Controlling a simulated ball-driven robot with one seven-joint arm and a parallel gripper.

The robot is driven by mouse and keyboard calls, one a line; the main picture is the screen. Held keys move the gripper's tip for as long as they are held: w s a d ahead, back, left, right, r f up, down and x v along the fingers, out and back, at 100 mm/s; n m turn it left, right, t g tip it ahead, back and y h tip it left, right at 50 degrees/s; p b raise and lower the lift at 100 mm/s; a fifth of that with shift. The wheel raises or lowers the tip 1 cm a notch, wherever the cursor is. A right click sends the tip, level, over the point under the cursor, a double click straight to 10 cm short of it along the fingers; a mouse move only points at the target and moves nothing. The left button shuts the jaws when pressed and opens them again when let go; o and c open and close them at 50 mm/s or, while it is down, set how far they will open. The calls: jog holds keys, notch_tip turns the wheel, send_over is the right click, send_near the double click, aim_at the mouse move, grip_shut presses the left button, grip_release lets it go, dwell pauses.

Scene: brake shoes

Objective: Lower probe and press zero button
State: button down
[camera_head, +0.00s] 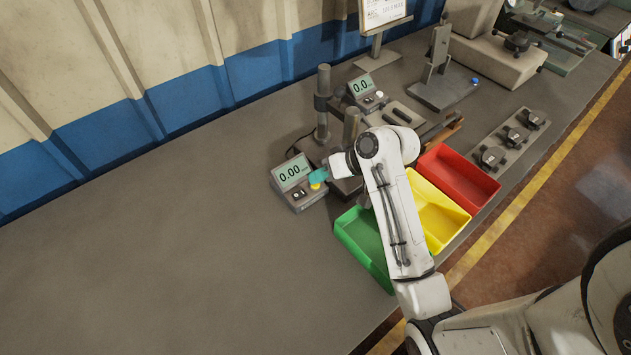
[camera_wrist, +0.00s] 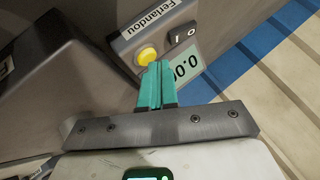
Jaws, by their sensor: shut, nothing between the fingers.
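The gauge readout box (camera_head: 294,178) stands on the bench left of my arm, its screen showing 0.00. Its yellow button (camera_head: 314,186) is partly covered by my gripper (camera_head: 319,175), whose teal fingers are shut with nothing between them. In the wrist view the fingertips (camera_wrist: 158,64) overlap the lower right edge of the yellow button (camera_wrist: 147,55); I cannot tell whether they touch it. A black-and-white rocker switch (camera_wrist: 184,36) sits beside the button on the box. A dark stand post (camera_head: 322,100) rises behind the box. The probe is not clearly seen; my arm hides the area beside the stand.
Green (camera_head: 352,235), yellow (camera_head: 447,222) and red (camera_head: 460,178) bins stand around my arm near the bench's front edge. A second readout (camera_head: 364,88) shows behind. Several dark parts sit on a grey plate (camera_head: 510,138) at right. The bench's left side is clear.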

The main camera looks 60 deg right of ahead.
aim_at(320, 184)
jog(key=shift+r+p, duration=0.8)
jog(key=shift+p, duration=0.3)
notch_tip(320, 184, up, 5)
jog(key=p, duration=0.5)
jog(key=c, duration=1.8)
grip_release()
